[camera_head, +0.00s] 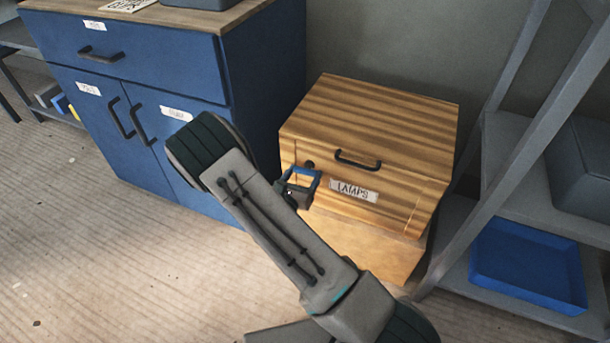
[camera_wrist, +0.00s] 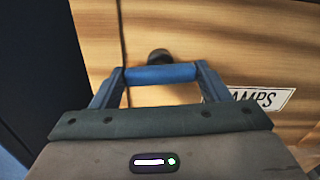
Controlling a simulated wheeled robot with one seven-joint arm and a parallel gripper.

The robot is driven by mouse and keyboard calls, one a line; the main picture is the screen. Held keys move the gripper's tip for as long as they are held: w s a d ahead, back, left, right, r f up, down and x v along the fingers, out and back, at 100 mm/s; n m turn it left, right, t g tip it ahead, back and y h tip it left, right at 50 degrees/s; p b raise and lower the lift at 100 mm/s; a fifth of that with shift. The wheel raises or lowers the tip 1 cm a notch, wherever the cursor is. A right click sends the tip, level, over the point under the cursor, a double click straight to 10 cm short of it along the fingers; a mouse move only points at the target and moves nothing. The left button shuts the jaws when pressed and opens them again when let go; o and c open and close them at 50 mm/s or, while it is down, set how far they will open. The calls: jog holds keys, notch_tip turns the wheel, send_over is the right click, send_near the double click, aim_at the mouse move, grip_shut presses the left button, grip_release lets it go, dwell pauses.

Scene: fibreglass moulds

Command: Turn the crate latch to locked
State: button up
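The crate (camera_head: 410,190) is a striped wooden box with a LAMPS label (camera_head: 354,190). It also shows in the wrist view (camera_wrist: 220,40). A small dark round knob, seemingly the latch (camera_head: 309,165), sits left of the handle; it also shows in the wrist view (camera_wrist: 158,57). Its turned position cannot be made out. My gripper (camera_head: 302,175), with grey sides and a blue bar across its end, is in front of the crate's left side. In the wrist view the bar (camera_wrist: 160,74) lies just below the knob and slightly overlaps it. Contact and finger opening are unclear.
A dark handle (camera_head: 357,159) projects from the crate front. A blue cabinet (camera_head: 155,65) stands to the left. A grey shelf rack (camera_head: 505,150) with a blue tray (camera_head: 528,262) stands to the right. Open floor (camera_head: 110,250) lies at front left.

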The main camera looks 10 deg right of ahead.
jog(key=shift+m+p, duration=0.3)
jog(key=shift+m, duration=0.5)
jog(key=o, duration=1)
jog(key=shift+s, duration=0.1)
jog(key=p+v, duration=0.2)
jog(key=v, duration=1.1)
jog(key=shift+s+a+p, duration=0.2)
jog(key=shift+s+p, duration=0.1)
jog(key=shift+p, duration=0.05)
